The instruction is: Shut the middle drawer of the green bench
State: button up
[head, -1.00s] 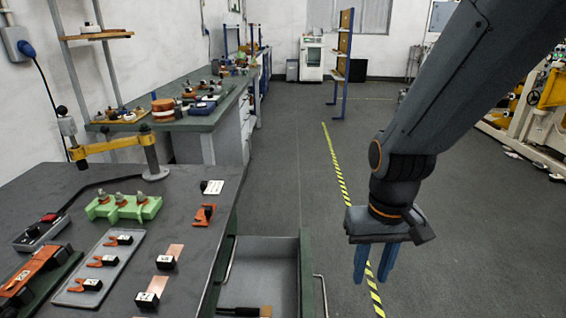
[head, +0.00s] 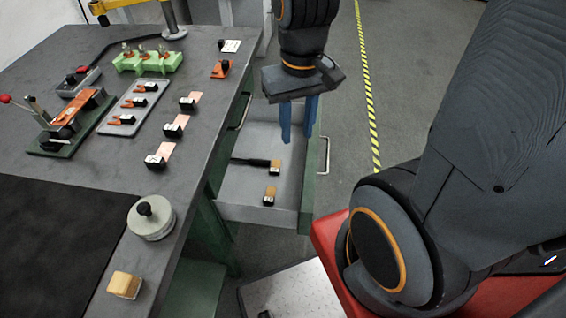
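The bench has a dark grey top (head: 150,105) and green sides. One drawer (head: 235,200) stands pulled out from its right side, with a grey interior, a green front and a metal handle (head: 324,155) on that front. From this view I cannot tell which level it is. A dark-handled brush (head: 262,163) and a small tan-and-black item (head: 270,194) lie in it. My gripper (head: 298,138) points down with its two blue fingers apart and empty. It overlaps the far part of the drawer and its front in the picture. Its height above them is unclear.
Another metal handle (head: 245,111) is on the bench side beyond the open drawer. On the top are a round grey weight (head: 151,219), a tan block (head: 124,285) and a green terminal holder (head: 147,60). Open floor with a striped tape line (head: 368,90) lies right.

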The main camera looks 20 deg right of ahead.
aim_at(243, 189)
jog(key=u, duration=0.7)
jog(key=k, duration=1.5)
jog(key=z, duration=0.65)
jog(key=i, duration=1.05)
